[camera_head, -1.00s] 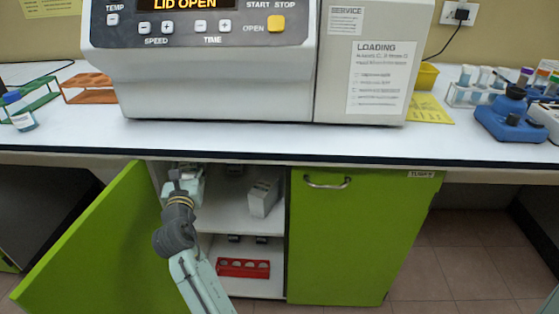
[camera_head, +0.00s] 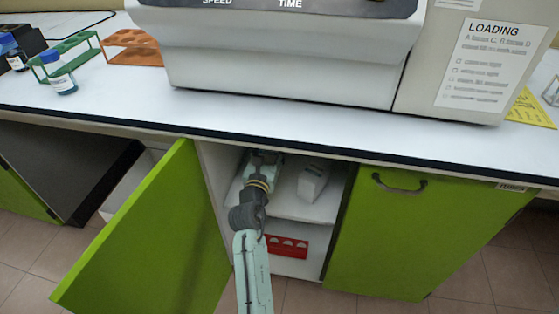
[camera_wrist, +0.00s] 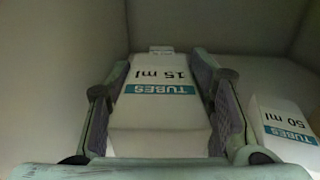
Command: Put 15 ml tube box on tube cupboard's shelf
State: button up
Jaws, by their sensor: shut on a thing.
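The white 15 ml tube box (camera_wrist: 160,135), with a teal TUBES label, is between the two fingers of my gripper (camera_wrist: 161,70) in the wrist view. My gripper is shut on it. In the head view my gripper (camera_head: 263,158) reaches into the open left part of the green tube cupboard, over the left side of its white upper shelf (camera_head: 290,207). The held box is mostly hidden there by my arm. I cannot tell whether its bottom touches the shelf.
A white 50 ml tube box (camera_wrist: 285,132) stands to the right of my gripper; it also shows in the head view (camera_head: 313,182). A red rack (camera_head: 287,246) sits below. The green left door (camera_head: 150,240) is open; the right door (camera_head: 420,235) is shut. The worktop edge overhangs.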

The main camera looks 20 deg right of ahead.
notch_tip(320, 180, down, 5)
jog(key=shift+r+b, duration=0.1)
jog(key=shift+b, duration=0.55)
jog(key=shift+f, duration=0.25)
jog(key=o, duration=1.5)
jog(key=shift+r, duration=0.15)
jog(key=shift+s+a, duration=0.2)
jog(key=v, duration=1.1)
jog(key=shift+s+a+b, duration=0.1)
jog(key=shift+s+b, duration=0.1)
jog(key=shift+b, duration=0.2)
